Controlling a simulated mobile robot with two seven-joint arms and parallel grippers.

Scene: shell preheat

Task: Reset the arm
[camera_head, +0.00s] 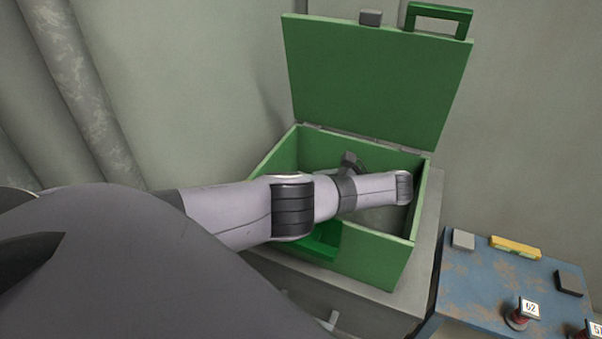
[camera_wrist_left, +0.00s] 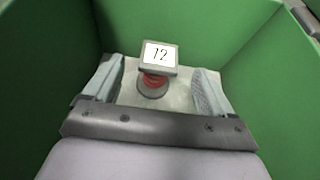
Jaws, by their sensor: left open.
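My left arm comes in from the left in the head view and reaches over and into an open green box (camera_head: 360,262). The arm hides much of the box's inside, and I cannot make out the fingertips there. In the left wrist view my left gripper (camera_wrist_left: 160,72) is open, its two pale fingers apart inside the green walls (camera_wrist_left: 255,65). Between and just beyond them stands a piece with a red body and a square tag reading 12 (camera_wrist_left: 160,55), upright on the pale floor. The fingers do not appear to touch it. My right gripper is not in view.
The box's lid (camera_head: 375,85) stands open with a green handle (camera_head: 438,14) on top. To the right, a worn blue surface (camera_head: 470,285) holds a piece tagged 02 (camera_head: 529,308), another tagged piece, a yellow item (camera_head: 515,247) and small blocks. Grey wall stands behind.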

